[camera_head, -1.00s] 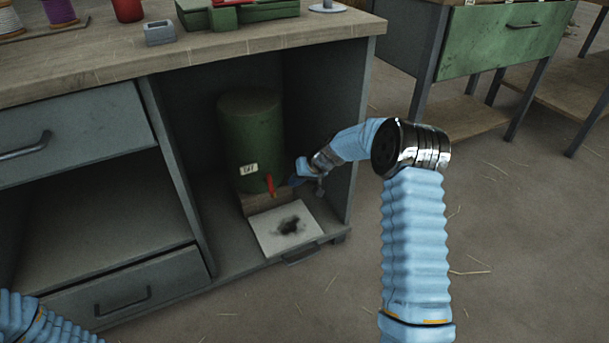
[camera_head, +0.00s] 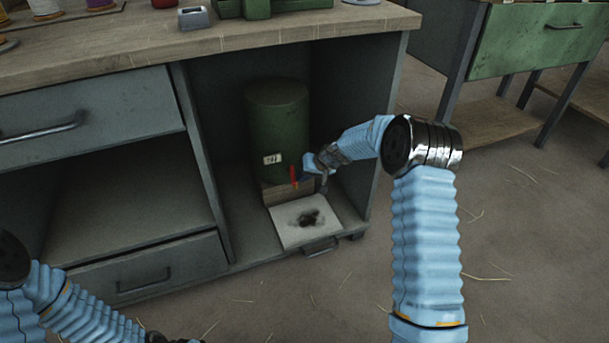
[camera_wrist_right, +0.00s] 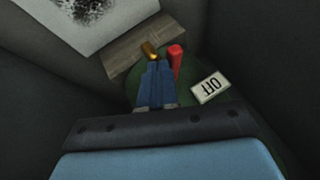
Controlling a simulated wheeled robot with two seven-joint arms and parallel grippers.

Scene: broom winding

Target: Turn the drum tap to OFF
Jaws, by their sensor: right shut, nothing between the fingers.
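A green drum (camera_head: 278,125) stands on a wooden block (camera_head: 287,192) inside the open bay of the workbench. Its tap has a red handle (camera_head: 293,176), close to upright in the head view. In the right wrist view the red handle (camera_wrist_right: 176,60) lies beside a brass spout (camera_wrist_right: 150,50). A white label (camera_wrist_right: 211,88) there reads OFF upside down; it is left of the handle in the head view. My right gripper (camera_wrist_right: 157,70) is shut and empty, its blue fingers right at the tap, alongside the handle; contact is unclear.
A white sheet with a dark stain (camera_head: 293,232) lies before the block. The bay's side walls and the benchtop (camera_head: 200,50) enclose the drum. Drawers (camera_head: 85,115) are to the left. Open floor (camera_head: 500,250) lies to the right.

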